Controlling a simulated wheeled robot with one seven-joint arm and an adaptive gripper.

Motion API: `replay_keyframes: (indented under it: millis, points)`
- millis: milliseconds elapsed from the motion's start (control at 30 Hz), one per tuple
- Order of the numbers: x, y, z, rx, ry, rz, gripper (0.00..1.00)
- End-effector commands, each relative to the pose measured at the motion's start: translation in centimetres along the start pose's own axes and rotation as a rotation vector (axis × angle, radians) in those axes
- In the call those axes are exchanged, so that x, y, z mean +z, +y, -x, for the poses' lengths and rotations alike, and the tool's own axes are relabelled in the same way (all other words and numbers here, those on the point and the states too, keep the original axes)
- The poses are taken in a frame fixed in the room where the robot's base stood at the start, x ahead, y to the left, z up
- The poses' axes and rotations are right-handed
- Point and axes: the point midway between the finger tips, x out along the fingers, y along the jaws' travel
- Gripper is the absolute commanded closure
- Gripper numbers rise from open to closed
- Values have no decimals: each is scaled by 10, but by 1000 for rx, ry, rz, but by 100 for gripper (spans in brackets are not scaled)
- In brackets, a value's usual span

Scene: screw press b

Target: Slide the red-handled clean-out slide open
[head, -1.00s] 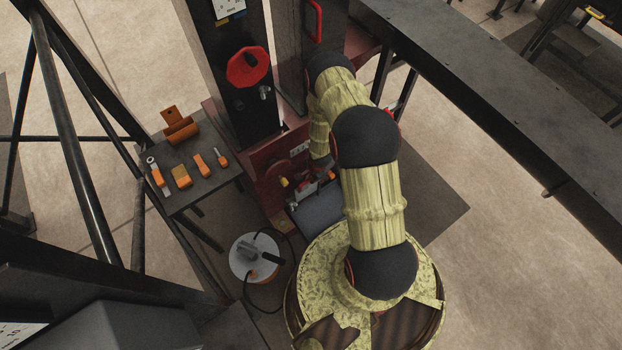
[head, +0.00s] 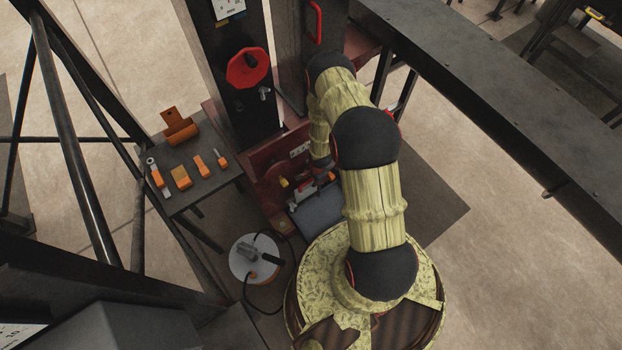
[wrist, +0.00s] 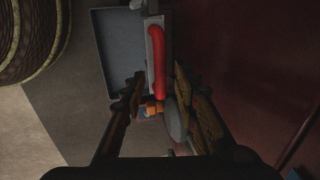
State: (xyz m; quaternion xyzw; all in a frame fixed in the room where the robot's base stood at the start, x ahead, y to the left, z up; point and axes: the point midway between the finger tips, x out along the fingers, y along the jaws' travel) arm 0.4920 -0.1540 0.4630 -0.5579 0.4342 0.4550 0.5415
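The red handle (wrist: 157,62) of the clean-out slide shows in the wrist view as a long bar on a pale plate. My gripper (wrist: 159,76) is open, with one finger on each side of the handle's lower end. I see gaps between the fingers and the bar, and I cannot tell whether they touch it. In the head view my gripper (head: 312,188) is small and low at the front of the dark red press base, partly hidden by my arm. How far the slide is out cannot be told.
A grey tray (head: 320,211) lies below the press front; it also shows in the wrist view (wrist: 113,55). A side table (head: 205,180) with orange-handled tools stands at left. A round white-topped container (head: 241,268) with a black hose stands on the floor.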

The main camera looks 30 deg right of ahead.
Motion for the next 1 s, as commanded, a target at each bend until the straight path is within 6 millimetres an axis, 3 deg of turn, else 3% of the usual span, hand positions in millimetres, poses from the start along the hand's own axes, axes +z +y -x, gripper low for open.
replay_keyframes:
  millis: [600,800,1000]
  points:
    - [-1,-1,101,-1,1,0,70]
    - [0,-1,115,-1,1,0,70]
    - [0,0,116,-1,0,0,70]
